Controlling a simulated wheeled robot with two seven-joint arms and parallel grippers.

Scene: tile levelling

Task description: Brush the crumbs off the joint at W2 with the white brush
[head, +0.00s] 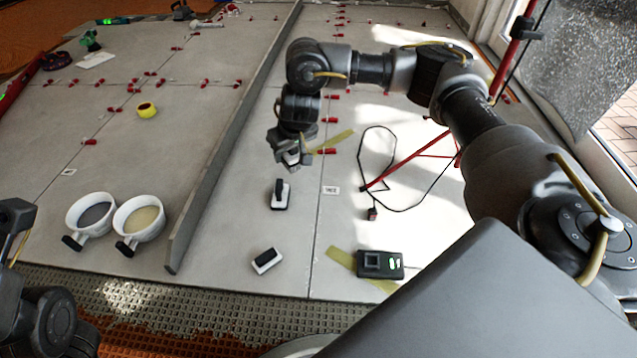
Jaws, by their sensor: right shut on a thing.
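My right gripper (291,158) is over the pale tiles at the middle of the head view. It is shut on a small white thing (292,157), mostly hidden by the fingers, that looks like the white brush. A small label (331,190) lies by the tile joint right of the gripper; its writing is too small to read surely as W2. I cannot make out crumbs on this joint. My left gripper is not in view; only dark parts of my left arm show at the lower left.
A black-handled white block (280,194) and another black-and-white block (266,261) lie nearer. Two white cups (90,214) (139,219) stand left of a long grey straightedge (225,150). A black device (380,264), a cable (362,150) and red tripod legs (405,160) are right.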

